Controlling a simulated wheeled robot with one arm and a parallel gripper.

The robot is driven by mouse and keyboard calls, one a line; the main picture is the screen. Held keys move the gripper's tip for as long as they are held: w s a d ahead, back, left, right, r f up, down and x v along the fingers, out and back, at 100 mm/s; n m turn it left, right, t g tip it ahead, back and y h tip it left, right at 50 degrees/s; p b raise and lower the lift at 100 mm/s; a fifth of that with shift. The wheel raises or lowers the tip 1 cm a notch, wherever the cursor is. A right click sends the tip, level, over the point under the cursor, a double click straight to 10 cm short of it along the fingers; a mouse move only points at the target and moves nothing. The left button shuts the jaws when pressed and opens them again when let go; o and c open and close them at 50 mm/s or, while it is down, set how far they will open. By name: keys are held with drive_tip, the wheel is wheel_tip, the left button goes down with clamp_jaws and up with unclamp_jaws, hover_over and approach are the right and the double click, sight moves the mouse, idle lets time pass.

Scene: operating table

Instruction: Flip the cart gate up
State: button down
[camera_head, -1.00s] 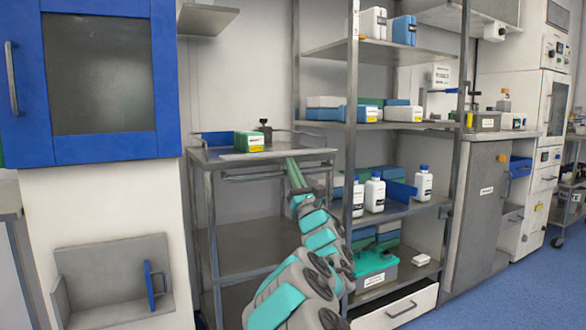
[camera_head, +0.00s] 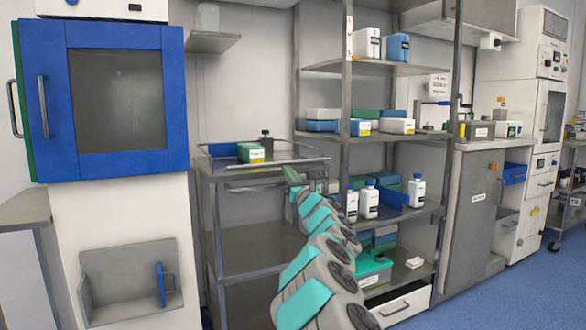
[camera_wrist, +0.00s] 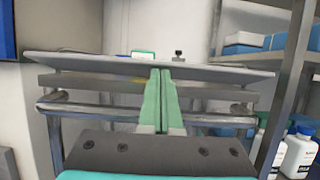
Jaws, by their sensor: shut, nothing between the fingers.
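The metal cart (camera_head: 232,245) stands left of the tall shelf in the head view. Its gate, a thin grey panel (camera_wrist: 90,65), spans the wrist view above a handle rail (camera_wrist: 85,108) and also shows along the cart's top front edge (camera_head: 225,169). My gripper (camera_wrist: 160,72) is shut and empty, its green fingers pointing at the middle of the panel. The fingertips meet the panel's lower edge in the wrist view; I cannot tell if they touch it. In the head view my gripper (camera_head: 290,172) is at the cart's front, with its tips partly hidden.
A green and white box (camera_head: 250,153) and a small dark item (camera_head: 266,140) stand on the cart top. The tall shelf (camera_head: 395,135) with bottles and boxes is close on the right. A blue-doored cabinet (camera_head: 175,100) is on the left.

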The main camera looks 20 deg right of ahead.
wheel_tip(320, 180, up, 2)
drive_tip(key=g+p, duration=0.2)
drive_tip(key=p, duration=0.1)
drive_tip(key=shift+w+r, duration=0.1)
drive_tip(key=shift+w, duration=0.05)
drive_tip(key=shift+w+r+g+p, duration=0.15)
drive_tip(key=shift+r+g+p, duration=0.1)
drive_tip(key=shift+g+p, duration=0.5)
drive_tip(key=shift+w+r+p, duration=0.25)
drive_tip(key=shift+r+p, duration=0.05)
drive_tip(key=shift+p, duration=0.25)
drive_tip(key=shift+w+r, duration=0.5)
drive_tip(key=shift+r, duration=0.2)
drive_tip(key=shift+w+a+r, duration=0.1)
drive_tip(key=shift+w+r, duration=0.75)
drive_tip(key=shift+w, duration=0.2)
drive_tip(key=shift+w+r+p, duration=0.15)
drive_tip(key=shift+w+p, duration=0.15)
drive_tip(key=shift+w, duration=0.35)
